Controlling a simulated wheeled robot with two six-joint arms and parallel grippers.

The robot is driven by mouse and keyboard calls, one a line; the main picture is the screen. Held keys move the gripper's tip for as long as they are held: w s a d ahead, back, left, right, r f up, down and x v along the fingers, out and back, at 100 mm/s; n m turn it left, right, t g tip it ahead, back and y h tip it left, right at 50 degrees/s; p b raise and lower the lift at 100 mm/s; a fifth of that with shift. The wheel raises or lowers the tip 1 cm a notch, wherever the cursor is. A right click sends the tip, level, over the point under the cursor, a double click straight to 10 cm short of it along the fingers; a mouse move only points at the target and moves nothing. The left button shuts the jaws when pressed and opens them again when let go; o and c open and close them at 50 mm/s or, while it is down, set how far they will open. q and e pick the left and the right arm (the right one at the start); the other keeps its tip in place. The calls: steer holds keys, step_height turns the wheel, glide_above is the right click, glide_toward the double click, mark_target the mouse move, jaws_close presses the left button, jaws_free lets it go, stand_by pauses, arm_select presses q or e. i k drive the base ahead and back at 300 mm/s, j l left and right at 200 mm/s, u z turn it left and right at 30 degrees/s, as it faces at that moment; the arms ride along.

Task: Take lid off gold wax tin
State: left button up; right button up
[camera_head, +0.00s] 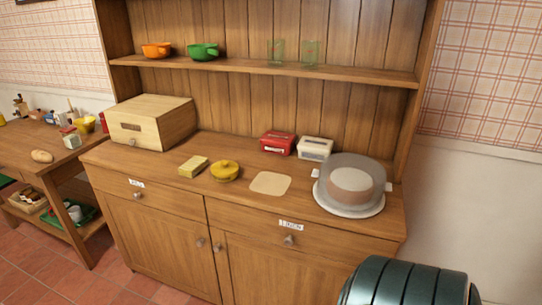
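A round gold tin (225,172) sits on the counter of the wooden hutch, left of its middle. Its lid (225,168) is on top and has a small raised part. A yellow block-like item (193,166) lies just left of the tin, close beside it. A flat beige round-cornered mat (270,184) lies to its right. Neither of my grippers is in view.
A wooden bread box (152,121), a red box (277,142), a white box (315,148) and a domed cake stand (350,185) share the counter (235,203). A dark ribbed cylinder (407,285) stands at the lower right. A side table (35,148) is at left.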

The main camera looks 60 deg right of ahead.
mark_target(222, 168)
steer(key=z, duration=1.45)
